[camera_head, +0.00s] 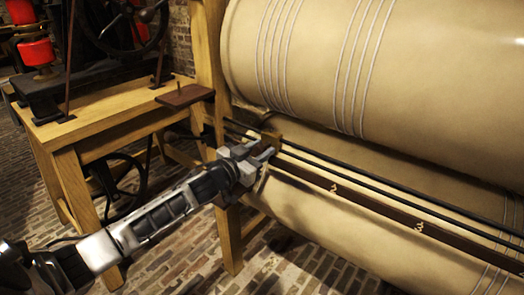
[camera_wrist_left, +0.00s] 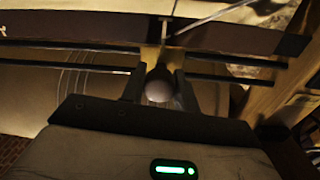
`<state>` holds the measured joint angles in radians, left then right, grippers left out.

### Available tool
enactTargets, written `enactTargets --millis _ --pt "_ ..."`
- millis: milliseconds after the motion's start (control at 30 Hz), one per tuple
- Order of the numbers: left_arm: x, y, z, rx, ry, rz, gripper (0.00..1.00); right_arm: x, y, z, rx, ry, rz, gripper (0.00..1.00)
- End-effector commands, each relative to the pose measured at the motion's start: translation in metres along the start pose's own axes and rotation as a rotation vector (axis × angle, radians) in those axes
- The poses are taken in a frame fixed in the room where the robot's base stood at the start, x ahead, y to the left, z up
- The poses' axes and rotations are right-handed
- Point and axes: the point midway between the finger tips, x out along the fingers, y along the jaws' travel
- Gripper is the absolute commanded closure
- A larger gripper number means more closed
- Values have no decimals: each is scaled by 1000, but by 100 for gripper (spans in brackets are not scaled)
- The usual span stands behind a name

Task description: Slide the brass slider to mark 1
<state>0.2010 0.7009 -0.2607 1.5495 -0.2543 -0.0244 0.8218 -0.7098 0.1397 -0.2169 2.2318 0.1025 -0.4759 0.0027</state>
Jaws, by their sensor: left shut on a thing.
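The brass slider (camera_head: 271,138) sits on dark rails at their left end in the head view, partly hidden by my left gripper (camera_head: 262,157). A brass-coloured part of the slider (camera_wrist_left: 151,54) shows just beyond the knob. A dark scale strip (camera_head: 375,208) runs below the rails, with small gold marks (camera_head: 333,187) to the right of the slider. I cannot read which mark is which. My right gripper is not in view.
A wooden bench (camera_head: 110,100) with a wheel machine stands at the left. The rails right of the slider look clear.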

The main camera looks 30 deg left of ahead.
Motion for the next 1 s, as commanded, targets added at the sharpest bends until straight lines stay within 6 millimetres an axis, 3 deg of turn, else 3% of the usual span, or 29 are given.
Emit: enactTargets --millis 67,100,133,167,567,1000 --pt "0 -6 -2 5 0 -12 100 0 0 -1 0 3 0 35" --pt "0 -6 -2 5 -1 -13 59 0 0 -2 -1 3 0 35" --pt "0 -6 -2 5 -1 -13 50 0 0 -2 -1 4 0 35" --pt "0 -6 -1 5 -1 -12 48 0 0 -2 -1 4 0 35" --pt "-8 -2 1 2 -3 -6 48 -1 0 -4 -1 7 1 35" --pt "-90 -2 1 1 -5 -7 48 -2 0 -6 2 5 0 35"
